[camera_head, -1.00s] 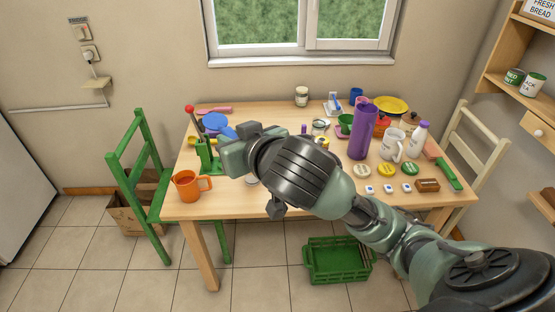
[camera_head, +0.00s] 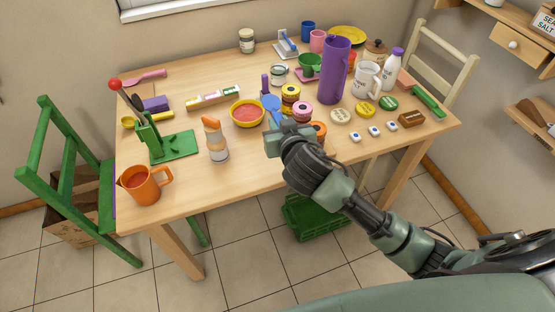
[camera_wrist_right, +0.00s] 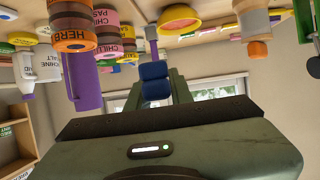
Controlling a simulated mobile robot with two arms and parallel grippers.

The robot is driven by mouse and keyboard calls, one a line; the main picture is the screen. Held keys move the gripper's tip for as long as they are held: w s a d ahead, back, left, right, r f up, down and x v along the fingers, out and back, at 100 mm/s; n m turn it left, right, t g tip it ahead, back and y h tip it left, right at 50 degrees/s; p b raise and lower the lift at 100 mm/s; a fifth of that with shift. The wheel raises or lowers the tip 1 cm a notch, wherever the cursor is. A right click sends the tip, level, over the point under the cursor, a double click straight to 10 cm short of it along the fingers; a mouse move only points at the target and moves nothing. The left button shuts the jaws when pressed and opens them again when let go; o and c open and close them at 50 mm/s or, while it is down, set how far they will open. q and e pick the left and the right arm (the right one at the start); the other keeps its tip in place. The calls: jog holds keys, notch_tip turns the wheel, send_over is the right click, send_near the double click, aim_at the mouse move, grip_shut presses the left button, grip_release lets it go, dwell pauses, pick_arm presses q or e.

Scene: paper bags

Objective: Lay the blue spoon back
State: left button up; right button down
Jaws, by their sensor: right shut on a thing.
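The blue spoon (camera_head: 271,104) is held in my right gripper (camera_head: 283,128) in the head view. Its round end points up and away, just right of a yellow bowl (camera_head: 233,116) with red contents. In the right wrist view a blue piece (camera_wrist_right: 154,78) lies between the fingers, which look shut on it. The gripper is above the front part of the wooden table (camera_head: 240,172), beside stacked jars (camera_head: 291,91). Whether the spoon touches anything cannot be told. My left gripper is out of view.
A green stand (camera_head: 178,146) with a red-topped lever and an orange mug (camera_head: 141,187) are at left. A shaker (camera_head: 216,146) stands left of the gripper. A tall purple jug (camera_head: 333,72) and small containers crowd the right. Bare table lies at front left.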

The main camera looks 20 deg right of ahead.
jog(key=b, duration=0.1)
send_over(276, 172)
notch_tip(276, 172, down, 9)
jog(key=shift+d+r, duration=0.1)
jog(key=shift+f+n, duration=0.3)
jog(key=shift+f, duration=0.05)
jog(key=shift+f+y+b, duration=0.25)
jog(key=shift+y+b, duration=0.15)
jog(key=shift+b, duration=0.05)
jog(key=shift+f+b, duration=0.5)
jog(key=shift+f, duration=0.05)
notch_tip(276, 172, down, 3)
jog(key=b, duration=0.3)
jog(key=shift+f, duration=0.15)
jog(key=shift+f+b, duration=0.7)
jog(key=shift+f, duration=0.15)
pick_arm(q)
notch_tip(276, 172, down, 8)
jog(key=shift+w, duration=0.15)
pick_arm(e)
jog(key=c, duration=1.2)
grip_release()
